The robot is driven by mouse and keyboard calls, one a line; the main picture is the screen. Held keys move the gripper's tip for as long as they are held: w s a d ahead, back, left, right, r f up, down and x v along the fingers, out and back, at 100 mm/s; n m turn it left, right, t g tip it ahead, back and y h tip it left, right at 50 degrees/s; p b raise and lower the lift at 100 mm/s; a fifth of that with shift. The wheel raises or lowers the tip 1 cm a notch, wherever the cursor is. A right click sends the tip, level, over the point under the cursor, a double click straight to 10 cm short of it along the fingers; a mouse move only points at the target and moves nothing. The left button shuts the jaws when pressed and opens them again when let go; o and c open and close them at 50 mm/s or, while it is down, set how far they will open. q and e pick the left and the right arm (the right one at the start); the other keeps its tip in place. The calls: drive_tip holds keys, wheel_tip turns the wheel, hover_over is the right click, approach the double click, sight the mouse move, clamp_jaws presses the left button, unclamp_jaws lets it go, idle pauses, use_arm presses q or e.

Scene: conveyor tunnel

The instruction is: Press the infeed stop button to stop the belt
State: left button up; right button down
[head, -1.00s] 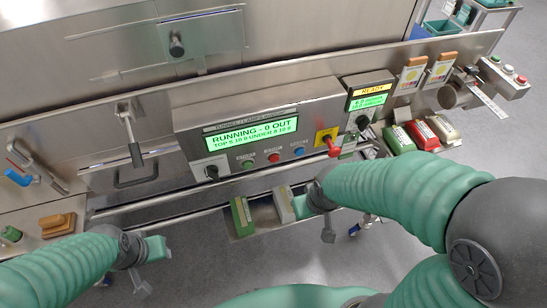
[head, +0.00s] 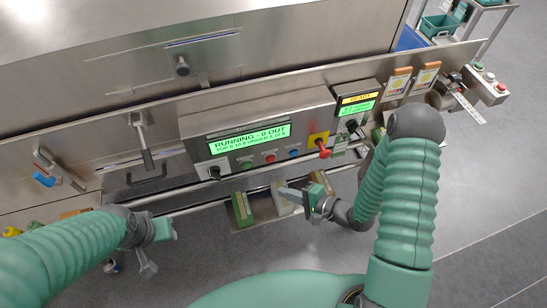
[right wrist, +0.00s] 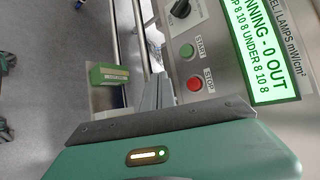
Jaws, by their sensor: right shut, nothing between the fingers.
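The control panel has a display (head: 247,140) reading "RUNNING - 0 OUT". Below it sit a green button (head: 247,164), a red button (head: 270,158) and a blue button (head: 293,153). In the right wrist view the green one (right wrist: 187,51) is labelled START and the red one (right wrist: 195,84) STOP. A separate button box (head: 484,82) at the far right also has a red button (head: 501,87). My right gripper (head: 283,190) is shut and empty, below the panel and apart from its buttons. Its fingers (right wrist: 155,90) point toward the panel's lower edge. My left gripper (head: 168,232) hangs at lower left, jaws unclear.
A red knob on a yellow plate (head: 322,148) and a black rotary switch (head: 214,172) flank the buttons. Green cartons (head: 242,210) stand in a tray below the panel. A steel rail (head: 190,200) runs along the front. A lever (head: 147,155) hangs at left.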

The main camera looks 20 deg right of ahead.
sight(270, 159)
drive_tip(key=w+b, duration=0.1)
drive_tip(key=w, duration=0.8)
drive_tip(key=shift+a, duration=0.25)
drive_tip(key=shift+d+f, duration=0.1)
drive_tip(key=shift+w, duration=0.1)
idle(1.7)
drive_tip(key=shift+w, duration=0.3)
